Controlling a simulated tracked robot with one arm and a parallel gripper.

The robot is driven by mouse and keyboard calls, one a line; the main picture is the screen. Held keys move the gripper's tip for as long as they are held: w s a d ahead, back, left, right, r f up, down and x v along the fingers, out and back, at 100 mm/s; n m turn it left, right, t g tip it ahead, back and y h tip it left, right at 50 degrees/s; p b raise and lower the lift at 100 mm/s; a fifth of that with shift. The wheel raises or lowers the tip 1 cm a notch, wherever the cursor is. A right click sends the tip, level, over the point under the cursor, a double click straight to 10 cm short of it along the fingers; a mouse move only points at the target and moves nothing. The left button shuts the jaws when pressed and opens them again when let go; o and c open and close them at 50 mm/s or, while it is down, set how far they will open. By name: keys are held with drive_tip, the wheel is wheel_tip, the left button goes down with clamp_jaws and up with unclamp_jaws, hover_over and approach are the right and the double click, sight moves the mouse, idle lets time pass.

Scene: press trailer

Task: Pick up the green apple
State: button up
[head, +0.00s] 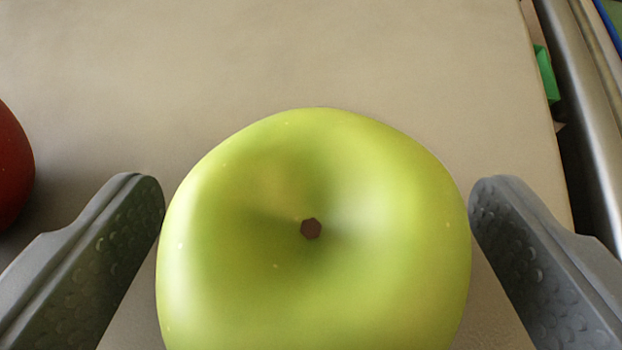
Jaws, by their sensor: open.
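A green apple (312,280) stands upright on a beige-grey surface (260,50), its stem facing me, and fills the lower middle of the head view. Its lower edge is cut off by the frame. My gripper (316,190) is open, with one grey finger on each side of the apple. The left finger comes very close to the apple's left side, and the right finger comes very close to its right side. I cannot tell whether either finger touches it.
A red round thing (12,165) is partly in view at the left edge, beyond the left finger. The surface ends at the right, where a green object (546,75) and a grey metallic rail (580,90) show. The surface behind the apple is clear.

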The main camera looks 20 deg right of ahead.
sight(325, 144)
drive_tip(key=shift+w, duration=0.15)
drive_tip(key=shift+c, duration=0.4)
drive_tip(key=c, duration=1.1)
drive_tip(key=shift+d+r, duration=0.1)
drive_tip(key=shift+r+p, duration=0.75)
drive_tip(key=shift+r, duration=0.8)
drive_tip(key=shift+s+r, duration=0.15)
drive_tip(key=shift+s, duration=0.1)
drive_tip(key=shift+s+a+r+b, duration=0.15)
drive_tip(key=shift+s+a, duration=0.9)
drive_tip(key=shift+s, duration=1.35)
drive_tip(key=shift+s+a+r+b, duration=0.1)
drive_tip(key=shift+s+a+r, duration=0.2)
drive_tip(key=shift+s+a, duration=1.4)
drive_tip(key=shift+s+a+r+b, duration=0.1)
drive_tip(key=shift+s+a+r, duration=0.2)
drive_tip(key=shift+s, duration=2.75)
